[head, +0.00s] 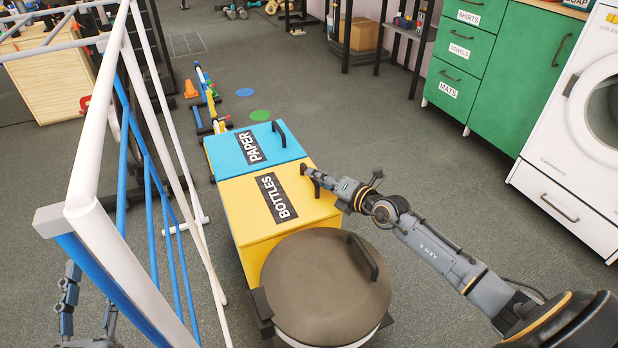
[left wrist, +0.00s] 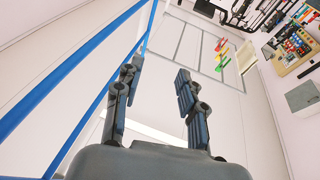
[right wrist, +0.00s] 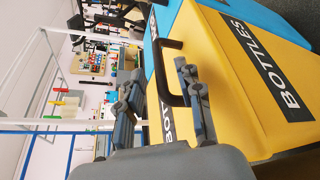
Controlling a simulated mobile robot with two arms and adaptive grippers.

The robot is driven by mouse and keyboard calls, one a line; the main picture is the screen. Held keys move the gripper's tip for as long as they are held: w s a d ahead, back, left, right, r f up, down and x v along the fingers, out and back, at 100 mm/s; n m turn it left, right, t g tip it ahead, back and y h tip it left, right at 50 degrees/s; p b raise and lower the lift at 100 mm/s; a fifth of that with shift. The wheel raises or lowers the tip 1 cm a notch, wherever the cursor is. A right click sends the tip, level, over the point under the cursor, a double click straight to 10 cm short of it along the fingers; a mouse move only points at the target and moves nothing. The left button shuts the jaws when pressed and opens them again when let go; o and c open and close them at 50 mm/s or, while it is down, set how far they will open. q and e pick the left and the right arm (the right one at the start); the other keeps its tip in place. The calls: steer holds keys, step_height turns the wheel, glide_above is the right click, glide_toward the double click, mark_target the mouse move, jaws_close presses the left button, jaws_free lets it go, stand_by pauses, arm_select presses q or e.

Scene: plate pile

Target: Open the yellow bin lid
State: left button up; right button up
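The yellow bin (head: 243,212), labelled BOTTLES, stands between the blue PAPER bin and a round dark-lidded bin. Its yellow lid (head: 235,195) lies flat and looks closed. Its dark handle (right wrist: 161,75) is on the lid's right side in the head view. My right gripper (head: 312,179) is at this handle. In the right wrist view the gripper (right wrist: 160,72) has its fingers apart, with the handle bar between them and no clear grip on it. My left gripper (left wrist: 158,68) is open and empty, low at the left in the head view beside the white and blue rack.
The blue bin (head: 228,153) adjoins behind, and the round bin (head: 320,285) stands in front. The white and blue rack (head: 85,165) rises at the left. Green drawers (head: 465,50) and a white washer (head: 560,190) stand right. Floor between bins and drawers is clear.

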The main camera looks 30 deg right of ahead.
steer(key=b+x, duration=0.1)
steer(key=x, duration=0.3)
steer(key=shift+w, duration=0.1)
arm_select(q)
steer(key=s+r+t+h, duration=0.1)
steer(key=s+r+t, duration=0.2)
steer(key=r, duration=0.3)
steer(key=shift+s+r+t+h, duration=0.25)
steer(key=shift+s+t+h, duration=0.05)
steer(key=shift+t, duration=0.6)
arm_select(e)
steer(key=shift+c, duration=0.2)
jaws_close()
